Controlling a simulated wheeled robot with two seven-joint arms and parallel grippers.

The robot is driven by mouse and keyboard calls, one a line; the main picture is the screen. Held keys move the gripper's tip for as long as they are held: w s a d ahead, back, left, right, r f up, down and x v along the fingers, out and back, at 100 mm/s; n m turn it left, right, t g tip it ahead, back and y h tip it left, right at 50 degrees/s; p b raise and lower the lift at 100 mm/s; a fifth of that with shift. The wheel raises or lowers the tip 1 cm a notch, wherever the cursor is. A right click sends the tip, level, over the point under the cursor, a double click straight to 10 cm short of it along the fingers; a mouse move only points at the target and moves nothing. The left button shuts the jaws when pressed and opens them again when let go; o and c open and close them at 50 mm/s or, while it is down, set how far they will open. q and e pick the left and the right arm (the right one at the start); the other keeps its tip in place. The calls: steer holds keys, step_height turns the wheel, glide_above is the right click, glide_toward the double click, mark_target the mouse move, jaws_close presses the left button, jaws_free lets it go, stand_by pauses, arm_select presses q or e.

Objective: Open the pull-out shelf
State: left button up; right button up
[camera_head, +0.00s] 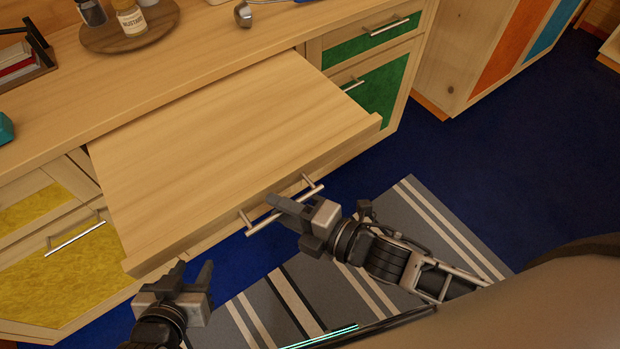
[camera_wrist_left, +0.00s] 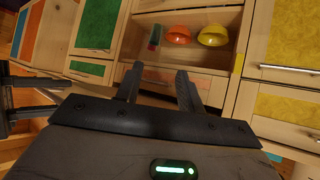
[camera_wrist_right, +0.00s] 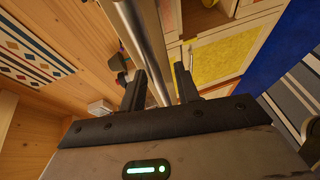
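The pull-out shelf (camera_head: 230,140) is a light wooden board that sticks well out from under the countertop in the head view. Its metal bar handle (camera_head: 255,224) is on the front edge. My right gripper (camera_head: 277,207) is at the middle of this handle. In the right wrist view the bar (camera_wrist_right: 147,45) passes between the parted fingers, close to the left one, with a gap on the other side. My left gripper (camera_head: 191,273) is open and empty, in front of the shelf's near left corner. Its parted fingers also show in the left wrist view (camera_wrist_left: 160,85).
Yellow-panelled drawers (camera_head: 75,270) are to the left and green-panelled ones (camera_head: 375,38) to the right. The countertop holds a round wooden tray (camera_head: 100,40) with jars. An orange bowl (camera_wrist_left: 177,35) and a yellow bowl (camera_wrist_left: 212,36) sit in an open compartment. A striped rug (camera_head: 420,215) covers the floor.

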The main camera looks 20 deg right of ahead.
steer(key=v, duration=1.6)
steer(key=shift+r+b, duration=0.15)
steer(key=shift+b, duration=0.2)
